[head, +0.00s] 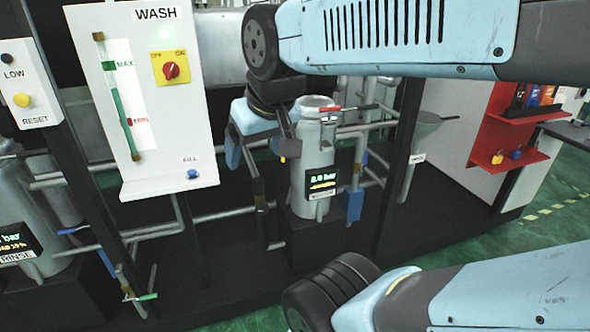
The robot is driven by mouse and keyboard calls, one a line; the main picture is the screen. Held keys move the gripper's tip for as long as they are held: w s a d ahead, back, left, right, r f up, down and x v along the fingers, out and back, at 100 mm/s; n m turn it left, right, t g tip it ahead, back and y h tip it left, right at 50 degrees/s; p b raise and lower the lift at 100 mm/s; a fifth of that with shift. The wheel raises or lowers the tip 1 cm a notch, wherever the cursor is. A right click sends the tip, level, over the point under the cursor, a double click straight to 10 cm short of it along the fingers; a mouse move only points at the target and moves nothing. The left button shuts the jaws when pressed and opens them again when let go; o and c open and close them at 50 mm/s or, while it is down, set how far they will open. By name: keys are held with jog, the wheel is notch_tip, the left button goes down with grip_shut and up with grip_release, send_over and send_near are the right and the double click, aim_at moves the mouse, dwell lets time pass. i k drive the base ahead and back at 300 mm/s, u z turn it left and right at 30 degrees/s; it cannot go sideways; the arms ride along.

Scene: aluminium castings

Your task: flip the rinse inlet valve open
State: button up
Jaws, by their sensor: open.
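My gripper (260,152) is in the middle of the head view, pointing down in front of the pipework, left of a grey cylindrical filter housing. Its fingers are apart with nothing seen between them. No valve is readably labelled as the rinse inlet. At the lower left, a grey tank carries a RINSE label (16,257) under a display. A blue lever (75,230) lies roughly level on a pipe right of that tank. A green lever (148,297) sits on a lower pipe. My gripper is well up and right of both levers.
The white WASH panel (190,120) stands left of my gripper. A dark post (400,150), a funnel (424,128) and a red shelf (508,130) are to the right.

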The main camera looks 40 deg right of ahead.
aim_at(61, 232)
jog(key=u, duration=0.95)
jog(key=k, duration=1.25)
jog(key=u, duration=0.9)
jog(key=i, duration=1.05)
jog(key=z, duration=0.9)
jog(key=i, duration=1.55)
jog(key=z, duration=0.45)
jog(key=k, duration=0.35)
